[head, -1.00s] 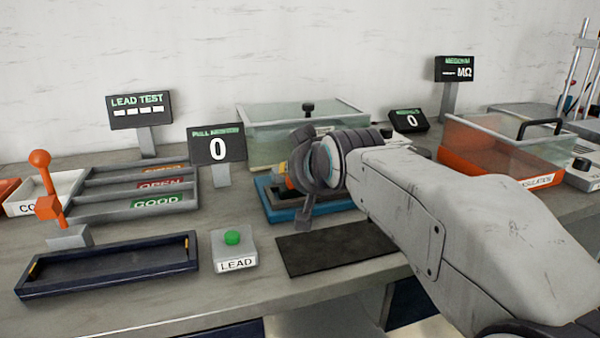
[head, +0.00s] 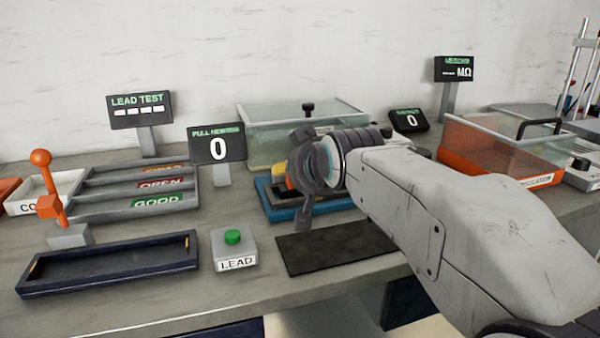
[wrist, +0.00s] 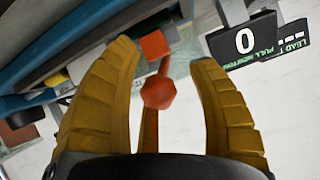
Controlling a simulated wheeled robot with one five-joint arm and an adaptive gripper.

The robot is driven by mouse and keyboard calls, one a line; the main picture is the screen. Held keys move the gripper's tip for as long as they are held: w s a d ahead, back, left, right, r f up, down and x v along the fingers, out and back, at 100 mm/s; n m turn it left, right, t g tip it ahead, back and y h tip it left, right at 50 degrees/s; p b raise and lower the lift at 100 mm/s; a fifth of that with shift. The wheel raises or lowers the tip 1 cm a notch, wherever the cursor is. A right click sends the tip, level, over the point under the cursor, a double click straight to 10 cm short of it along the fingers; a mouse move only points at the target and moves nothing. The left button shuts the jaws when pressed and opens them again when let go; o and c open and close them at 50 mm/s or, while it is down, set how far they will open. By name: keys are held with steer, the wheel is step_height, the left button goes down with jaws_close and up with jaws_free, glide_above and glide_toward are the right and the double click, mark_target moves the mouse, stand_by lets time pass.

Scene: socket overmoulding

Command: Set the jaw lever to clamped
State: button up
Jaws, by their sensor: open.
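In the wrist view an orange lever with a round knob (wrist: 158,92) stands between the two yellow fingers of my gripper (wrist: 163,54). Its thin orange shaft runs to an orange block beyond the fingertips. The fingers are spread, with a visible gap on both sides of the knob. In the head view my gripper (head: 303,178) is over the blue fixture (head: 290,213) at the middle of the bench. My wrist and gripper hide the lever there, so its setting cannot be read.
Another orange lever (head: 41,158) stands at the far left beside a dark tray (head: 110,265). The pull meter display (head: 217,148) reads 0 just left of my gripper. A glass-walled box (head: 260,125) stands behind it. A black mat (head: 335,248) lies clear in front.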

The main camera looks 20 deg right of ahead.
steer(key=v, duration=1.2)
steer(key=shift+r, duration=0.1)
stand_by(0.4)
